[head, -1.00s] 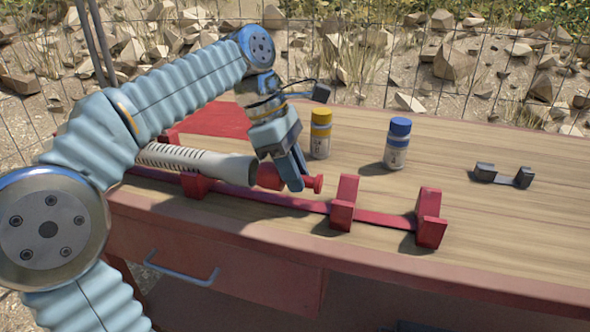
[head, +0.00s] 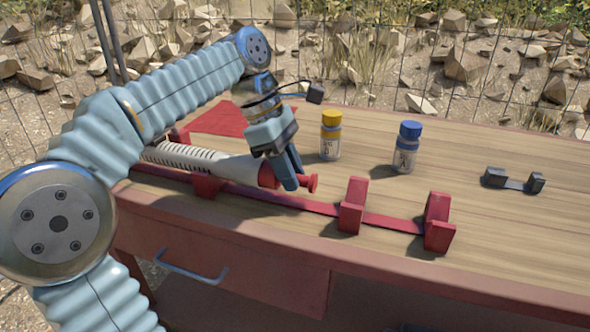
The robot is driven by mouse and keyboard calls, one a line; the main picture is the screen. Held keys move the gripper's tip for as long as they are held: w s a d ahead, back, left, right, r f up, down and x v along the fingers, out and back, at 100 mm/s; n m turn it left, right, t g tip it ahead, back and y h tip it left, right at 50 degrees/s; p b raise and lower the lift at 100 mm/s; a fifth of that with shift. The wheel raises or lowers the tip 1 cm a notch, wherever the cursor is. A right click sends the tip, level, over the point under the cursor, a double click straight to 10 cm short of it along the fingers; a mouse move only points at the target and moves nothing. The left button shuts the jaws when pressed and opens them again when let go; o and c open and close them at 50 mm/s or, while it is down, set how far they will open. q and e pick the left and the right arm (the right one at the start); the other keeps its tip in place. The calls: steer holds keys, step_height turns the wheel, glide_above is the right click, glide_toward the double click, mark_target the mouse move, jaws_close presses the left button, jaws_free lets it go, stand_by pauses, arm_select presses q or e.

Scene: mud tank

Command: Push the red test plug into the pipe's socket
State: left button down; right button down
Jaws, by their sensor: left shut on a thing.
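The white-grey pipe (head: 213,164) lies along a red cradle rack on the bench, its wider socket end facing right. The red test plug (head: 312,183) is at the socket mouth, in line with the pipe. A short red band of it shows between the socket rim and my fingers, and its flanged end sticks out to the right. My left gripper (head: 289,178) points down and is shut on the plug. The fingers hide part of the plug, so how deep its front sits in the socket cannot be seen. My right gripper is not in view.
The red rack (head: 352,207) continues right with two empty uprights. A yellow-capped bottle (head: 330,140) and a blue-capped bottle (head: 405,150) stand behind. A dark bracket (head: 515,181) lies at the right. The bench (head: 480,230) is clear on the front right.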

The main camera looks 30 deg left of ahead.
arm_select(q)
steer(key=shift+s+a+p, duration=0.2)
steer(key=shift+a, duration=0.5)
steer(key=shift+s+a+p, duration=0.15)
steer(key=shift+a+p, duration=0.05)
steer(key=shift+a, duration=0.45)
steer(key=c, duration=0.9)
jaws_free()
steer(key=shift+a+r, duration=0.1)
steer(key=shift+r, duration=0.25)
steer(key=p+v, duration=0.2)
steer(key=v, duration=0.8)
steer(key=shift+a+r, duration=0.25)
steer(key=shift+r, duration=0.3)
steer(key=shift+s, duration=0.1)
